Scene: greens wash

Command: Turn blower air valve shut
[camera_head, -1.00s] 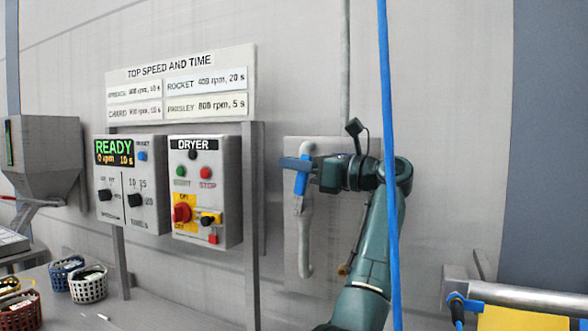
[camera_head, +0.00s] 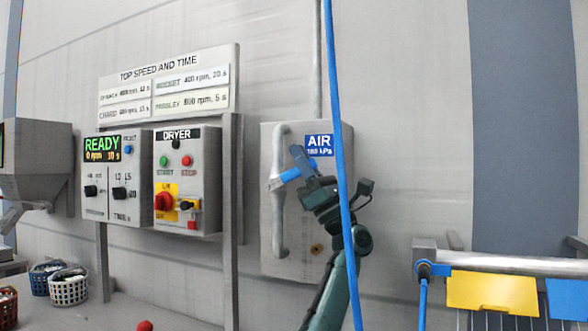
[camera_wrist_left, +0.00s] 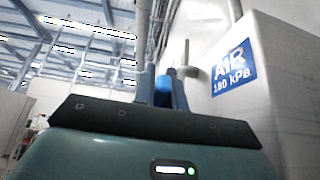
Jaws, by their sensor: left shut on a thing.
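The blower air valve is a blue lever handle (camera_head: 286,177) on a grey vertical pipe (camera_head: 279,225), in front of a light grey wall box (camera_head: 300,262) with a blue AIR 180 kPa label (camera_head: 319,146). The handle lies across the pipe, slanting up to the right. My left gripper (camera_head: 299,161) is shut on the handle and partly covers it. In the left wrist view, a bit of the blue handle (camera_wrist_left: 163,84) shows between the two fingers. My right gripper is in neither view.
A blue hose (camera_head: 338,120) hangs in front of my left arm. The dryer panel (camera_head: 188,215) and a READY control box (camera_head: 122,210) stand to the left. Baskets (camera_head: 69,288) sit at the lower left.

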